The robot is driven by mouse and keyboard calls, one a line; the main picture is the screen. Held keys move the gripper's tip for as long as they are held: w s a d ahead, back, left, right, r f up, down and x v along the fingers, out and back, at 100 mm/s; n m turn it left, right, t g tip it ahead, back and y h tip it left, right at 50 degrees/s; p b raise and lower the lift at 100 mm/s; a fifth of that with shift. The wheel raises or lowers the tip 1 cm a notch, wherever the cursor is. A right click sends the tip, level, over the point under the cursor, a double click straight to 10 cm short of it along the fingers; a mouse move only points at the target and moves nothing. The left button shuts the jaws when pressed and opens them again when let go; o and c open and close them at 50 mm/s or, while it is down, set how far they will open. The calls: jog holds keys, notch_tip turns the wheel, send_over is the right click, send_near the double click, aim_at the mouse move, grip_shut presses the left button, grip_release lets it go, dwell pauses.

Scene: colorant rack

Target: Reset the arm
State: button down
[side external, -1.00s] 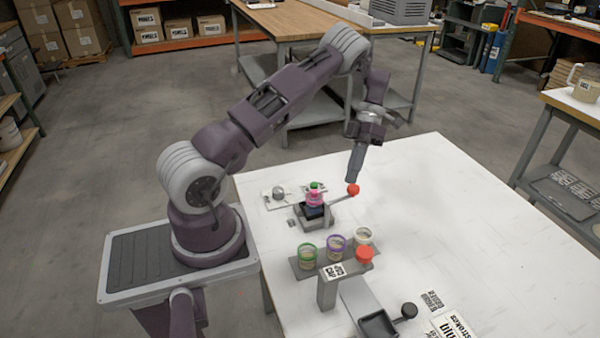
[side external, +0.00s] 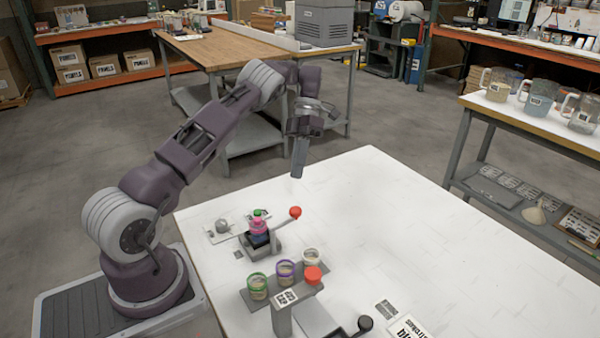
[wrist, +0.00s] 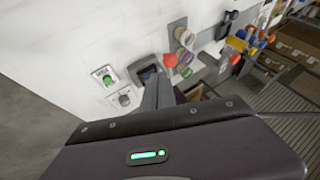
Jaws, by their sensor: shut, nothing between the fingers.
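My gripper (side external: 298,173) is shut and empty, pointing down above the far part of the white table (side external: 400,230). It is up and behind the red-knobbed lever (side external: 295,212), apart from it. In the wrist view my shut fingers (wrist: 157,88) overlap part of the device, so the container is hard to make out there. The rack (side external: 292,291) holds a green-rimmed jar (side external: 257,286), a purple-rimmed jar (side external: 285,272) and a pale-rimmed jar (side external: 311,259).
A red knob (side external: 313,275) sits at the rack's right end. A grey knob on a plate (side external: 222,227) lies left of the device. A black-knobbed handle (side external: 365,323) and a printed sheet (side external: 408,328) are near the front. The table's right side is clear.

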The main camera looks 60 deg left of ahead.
jog(key=s+d+r+m+t+y, duration=0.1)
jog(key=s+d+r+m+t, duration=0.2)
jog(key=d+r+m, duration=0.45)
jog(key=s+d+r+m+t+y, duration=0.15)
jog(key=s+d+r+m, duration=0.3)
jog(key=r+m, duration=0.6)
jog(key=s+d+m+t+y, duration=0.1)
jog(key=s+d+m+t, duration=0.2)
jog(key=s+d+m, duration=0.2)
jog(key=s+d+m+t+y, duration=0.1)
jog(key=s+d+m+t, duration=0.2)
jog(key=s+m, duration=0.9)
jog(key=shift+d+f, duration=0.3)
jog(key=shift+d, duration=0.6)
jog(key=shift+s+t+y, duration=0.1)
jog(key=shift+t+y, duration=0.15)
